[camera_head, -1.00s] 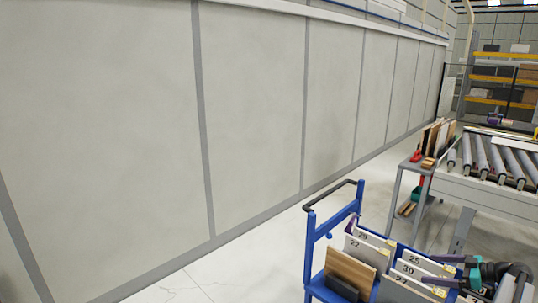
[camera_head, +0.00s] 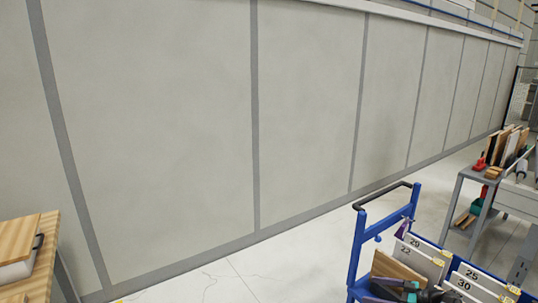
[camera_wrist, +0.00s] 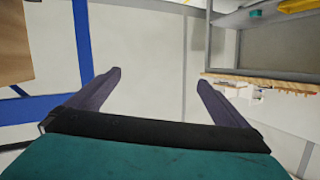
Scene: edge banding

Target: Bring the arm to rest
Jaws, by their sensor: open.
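My gripper (camera_wrist: 158,82) shows in the wrist view with its two dark fingers spread wide and nothing between them. Its teal body fills the bottom of that view. In the head view, part of my arm with teal and dark joints shows at the bottom edge, in front of the blue trolley (camera_head: 358,258). I cannot tell whether the arm touches the trolley. The rest of the arm is out of the picture.
The trolley holds numbered white dividers (camera_head: 417,250) and a wooden board (camera_head: 392,268). A grey side table (camera_head: 478,176) with boards stands at the right. A wooden worktop (camera_head: 32,258) is at lower left. A long panelled wall (camera_head: 160,120) runs behind; pale floor lies before it.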

